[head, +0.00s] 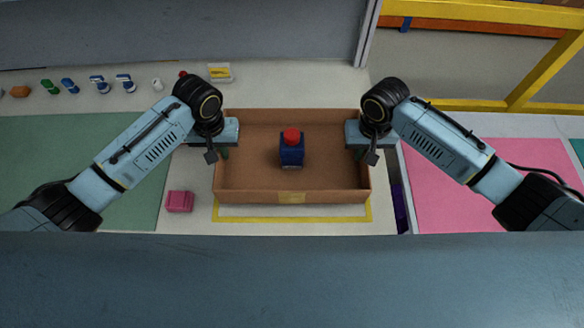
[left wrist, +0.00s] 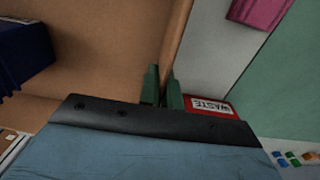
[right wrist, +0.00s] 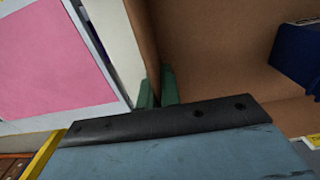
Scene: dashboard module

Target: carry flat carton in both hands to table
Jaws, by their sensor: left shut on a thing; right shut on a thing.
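The flat carton (head: 250,185) is a shallow open brown box in the middle of the head view, over the pale table (head: 185,222). I cannot tell whether the carton's base touches the table.
A yellow outline (head: 290,219) shows on the table just in front of the carton. A pink block (head: 179,201) lies to the left. A green mat (head: 130,140) and a pink mat (head: 490,180) flank the area. Several small items line the back left. A red waste label (left wrist: 210,106) lies beside the carton.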

